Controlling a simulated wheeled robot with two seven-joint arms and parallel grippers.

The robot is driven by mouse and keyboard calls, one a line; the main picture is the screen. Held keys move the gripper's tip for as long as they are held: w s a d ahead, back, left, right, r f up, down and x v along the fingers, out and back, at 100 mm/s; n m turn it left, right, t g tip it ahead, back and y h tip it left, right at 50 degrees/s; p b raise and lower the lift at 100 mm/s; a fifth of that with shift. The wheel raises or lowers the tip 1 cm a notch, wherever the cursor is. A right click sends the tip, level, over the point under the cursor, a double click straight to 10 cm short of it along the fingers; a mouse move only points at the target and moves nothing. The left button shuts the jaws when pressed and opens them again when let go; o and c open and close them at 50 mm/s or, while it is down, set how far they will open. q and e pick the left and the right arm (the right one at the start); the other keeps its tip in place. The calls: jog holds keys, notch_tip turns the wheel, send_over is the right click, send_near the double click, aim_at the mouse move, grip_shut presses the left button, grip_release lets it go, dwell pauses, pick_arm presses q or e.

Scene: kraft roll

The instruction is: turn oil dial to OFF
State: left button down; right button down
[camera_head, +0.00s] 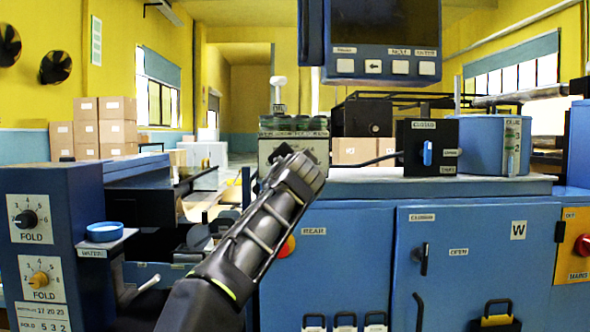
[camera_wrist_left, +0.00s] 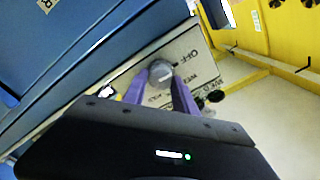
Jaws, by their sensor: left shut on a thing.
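The oil dial (camera_wrist_left: 160,70) shows in the left wrist view as a small grey round knob on a pale labelled plate (camera_wrist_left: 196,62). The word OFF is printed on the plate beside the knob; which mark the knob points to I cannot tell. My left gripper (camera_wrist_left: 158,84) has its two purple fingers on either side of the knob, shut on it. In the head view my left gripper (camera_head: 303,163) is in front of a pale box (camera_head: 267,149) with green tops, and hides the dial there. My right gripper is in neither view.
A blue cabinet (camera_head: 340,250) with doors stands below the pale box. A black switch box (camera_head: 427,146) with a blue lever is to the right. A blue panel with two FOLD knobs (camera_head: 40,218) and a blue-rimmed dish (camera_head: 105,231) are at the left. A monitor (camera_head: 383,40) hangs above.

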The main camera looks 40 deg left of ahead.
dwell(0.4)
pick_arm(q)
jog(key=c, duration=1)
grip_release()
jog(key=b+v, duration=0.3)
jog(key=v, duration=0.4)
jog(key=shift+s+d, duration=0.25)
jog(key=shift+s, duration=0.05)
